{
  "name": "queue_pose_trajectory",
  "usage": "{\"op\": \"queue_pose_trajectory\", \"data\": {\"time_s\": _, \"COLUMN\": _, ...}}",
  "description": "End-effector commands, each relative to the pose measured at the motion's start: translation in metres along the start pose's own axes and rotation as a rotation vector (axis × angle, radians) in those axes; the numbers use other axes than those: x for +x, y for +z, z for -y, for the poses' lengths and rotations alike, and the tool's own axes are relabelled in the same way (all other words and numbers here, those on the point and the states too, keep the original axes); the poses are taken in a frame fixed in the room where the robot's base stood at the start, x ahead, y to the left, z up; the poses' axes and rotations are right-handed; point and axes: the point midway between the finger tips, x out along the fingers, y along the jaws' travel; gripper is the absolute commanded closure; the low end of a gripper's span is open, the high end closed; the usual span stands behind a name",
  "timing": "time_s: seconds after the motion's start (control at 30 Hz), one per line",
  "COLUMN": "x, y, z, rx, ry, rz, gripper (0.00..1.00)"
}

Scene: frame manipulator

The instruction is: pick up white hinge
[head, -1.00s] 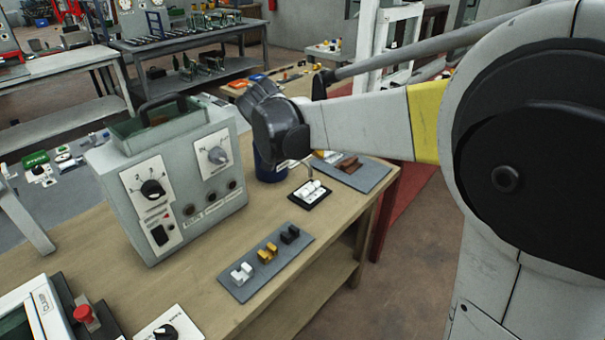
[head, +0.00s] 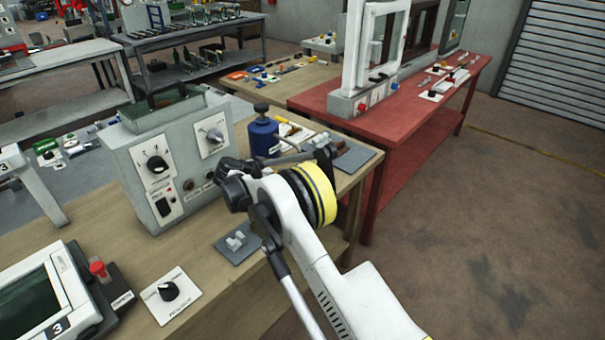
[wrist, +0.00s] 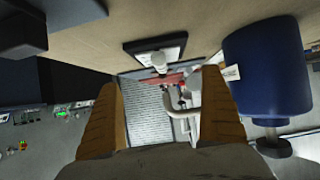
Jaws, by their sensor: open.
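The white hinge (head: 236,240) lies on a small grey plate (head: 226,252) near the front edge of the wooden bench, left of my arm. My arm covers the rest of that plate. My gripper (wrist: 160,85) is open, its two tan fingers wide apart with nothing held between them. In the head view it is hard to make out behind my arm, beside the blue canister and further back than the white hinge.
A blue canister (head: 263,138) stands close to my gripper and shows large in the wrist view (wrist: 268,75). A grey control box (head: 168,165) stands behind the hinge. A knob panel (head: 170,293) and a screen unit (head: 45,298) are at front left. A red table (head: 440,110) is at right.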

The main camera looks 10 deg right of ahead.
Motion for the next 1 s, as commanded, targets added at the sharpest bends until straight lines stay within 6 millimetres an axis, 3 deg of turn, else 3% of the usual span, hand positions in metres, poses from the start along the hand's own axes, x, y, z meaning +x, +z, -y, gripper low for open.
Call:
{"op": "queue_pose_trajectory", "data": {"time_s": 0.13, "x": 0.028, "y": 0.002, "z": -0.001, "rx": 0.001, "ry": 0.002, "rz": 0.001, "gripper": 0.06}}
{"op": "queue_pose_trajectory", "data": {"time_s": 0.37, "x": 0.049, "y": 0.001, "z": 0.0, "rx": -0.001, "ry": 0.002, "rz": 0.001, "gripper": 0.06}}
{"op": "queue_pose_trajectory", "data": {"time_s": 0.6, "x": 0.086, "y": 0.002, "z": 0.0, "rx": -0.001, "ry": 0.002, "rz": 0.001, "gripper": 0.06}}
{"op": "queue_pose_trajectory", "data": {"time_s": 0.87, "x": 0.091, "y": 0.0, "z": 0.001, "rx": -0.002, "ry": -0.001, "rz": 0.001, "gripper": 0.06}}
{"op": "queue_pose_trajectory", "data": {"time_s": 1.0, "x": 0.091, "y": 0.0, "z": 0.001, "rx": -0.002, "ry": 0.0, "rz": 0.001, "gripper": 0.46}}
